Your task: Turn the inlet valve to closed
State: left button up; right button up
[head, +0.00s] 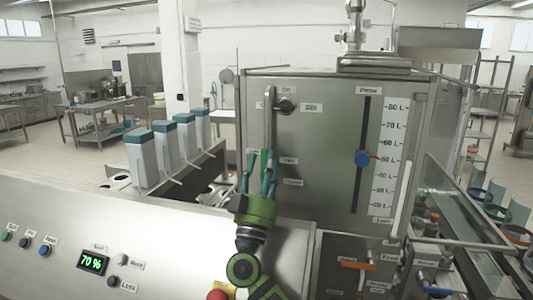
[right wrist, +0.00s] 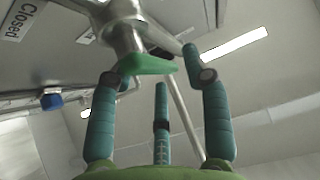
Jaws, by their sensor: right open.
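The inlet valve shows in the right wrist view as a green lever (right wrist: 140,65) on a round metal stem. A "Closed" label (right wrist: 20,20) is at the upper left of that view. In the head view, a bit of green lever (head: 264,158) shows at the tips of my right gripper (head: 260,174), near small labels on the steel tank front. In the wrist view, the teal fingers of my right gripper (right wrist: 158,82) are spread apart and empty, with the lever just beyond and between the tips. I cannot tell whether they touch. My left gripper is not in view.
A metal pipe handle (head: 268,108) is above my gripper. Several grey containers with teal lids (head: 143,160) stand left. A button panel (head: 60,255) is front left.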

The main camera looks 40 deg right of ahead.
jog(key=shift+x, duration=0.95)
jog(key=shift+s+a+r, duration=0.1)
jog(key=shift+r, duration=0.05)
grip_shut()
